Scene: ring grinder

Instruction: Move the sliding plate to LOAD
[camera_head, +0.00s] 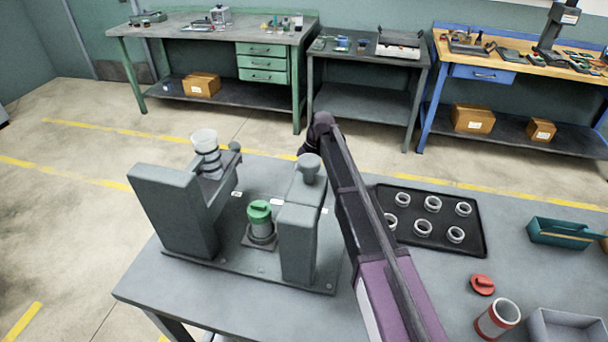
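The ring grinder stands on the near table with two grey uprights, one at left (174,213) and one at right (298,243). A green-capped cylinder (260,222) stands between them on a small base. A clear cup on dark rings (207,155) and a small round knob (235,147) show at the back of the left upright. Small white labels (276,202) lie behind the green cap; their words are too small to read. I cannot clearly pick out the sliding plate. My arm reaches past the right upright; its dark end (306,149) is mostly hidden, and its fingers cannot be made out.
A black tray (477,248) with several metal rings lies right of my arm. A red disc (482,285), a red-banded cup (497,319), a grey bin (568,328) and a teal box (558,232) are farther right. Workbenches line the back wall.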

